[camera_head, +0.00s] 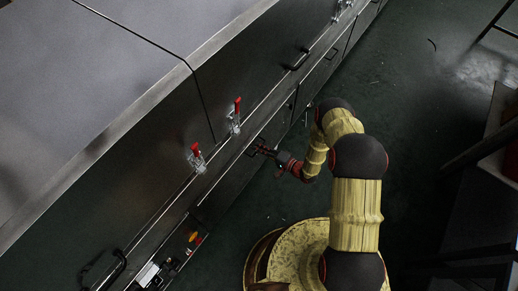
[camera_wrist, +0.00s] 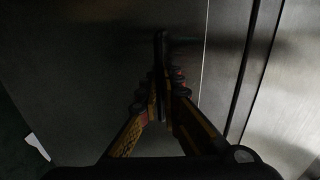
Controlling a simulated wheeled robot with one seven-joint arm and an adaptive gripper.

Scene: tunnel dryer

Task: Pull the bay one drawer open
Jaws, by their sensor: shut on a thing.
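The drawer front (camera_head: 232,178) is a dark metal panel low on the side of the dryer, under a bright ledge. My gripper (camera_head: 264,151) is at its dark bar handle (camera_head: 251,148), reaching in from the right. In the wrist view my gripper (camera_wrist: 163,90) has its fingers together around the dark handle (camera_wrist: 161,42), which stands in front of a grey metal panel (camera_wrist: 80,60). The fingers hide part of the handle. No clear gap shows between the drawer front and the dryer. No bay label is readable.
Two red-handled toggle clamps (camera_head: 237,108) (camera_head: 195,152) stand on the dryer side above the drawer. Another handle (camera_head: 297,61) is farther along. A small panel with a yellow and a red part (camera_head: 193,238) is at lower left. The dark green floor (camera_head: 270,195) beside the drawer is clear.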

